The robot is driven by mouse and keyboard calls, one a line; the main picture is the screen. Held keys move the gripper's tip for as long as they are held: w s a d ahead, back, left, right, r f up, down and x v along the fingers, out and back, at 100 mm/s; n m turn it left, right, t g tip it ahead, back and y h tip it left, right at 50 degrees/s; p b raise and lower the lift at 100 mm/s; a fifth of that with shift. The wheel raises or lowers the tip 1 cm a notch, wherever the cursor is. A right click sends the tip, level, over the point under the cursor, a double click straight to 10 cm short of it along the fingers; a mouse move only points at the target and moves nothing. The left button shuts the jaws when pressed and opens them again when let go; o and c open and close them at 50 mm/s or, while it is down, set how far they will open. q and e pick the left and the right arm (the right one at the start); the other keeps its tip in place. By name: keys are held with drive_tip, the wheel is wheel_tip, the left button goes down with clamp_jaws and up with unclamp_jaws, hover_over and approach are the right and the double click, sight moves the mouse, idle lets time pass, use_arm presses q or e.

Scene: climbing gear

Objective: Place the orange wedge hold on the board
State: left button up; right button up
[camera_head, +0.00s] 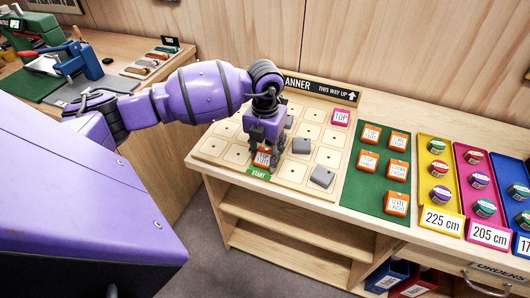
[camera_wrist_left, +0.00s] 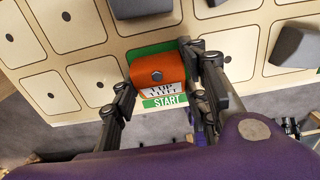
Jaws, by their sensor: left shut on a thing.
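The orange wedge hold (camera_head: 262,158) is at the front edge of the board (camera_head: 213,147), just above the green START label (camera_head: 258,172). It also shows in the left wrist view (camera_wrist_left: 157,96) with a white text label on its front. My left gripper (camera_wrist_left: 163,92) is shut on it, one finger at each side. In the head view the left gripper (camera_head: 264,150) reaches down over the hold and hides part of it. I cannot tell whether the hold touches the board. My right gripper is not in view.
Grey blocks (camera_head: 322,176) and a pink TOP piece (camera_head: 341,117) are on the board. A green mat (camera_head: 381,167) right of it carries several orange labelled holds. Open shelves (camera_head: 290,222) are below.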

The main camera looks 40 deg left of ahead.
sight(265, 154)
use_arm(q)
drive_tip(key=shift+f, duration=0.2)
drive_tip(key=o, duration=1.2)
drive_tip(key=shift+r, duration=0.1)
drive_tip(key=shift+c, duration=0.2)
wheel_tip(265, 154, up, 12)
drive_tip(key=shift+r, duration=0.2)
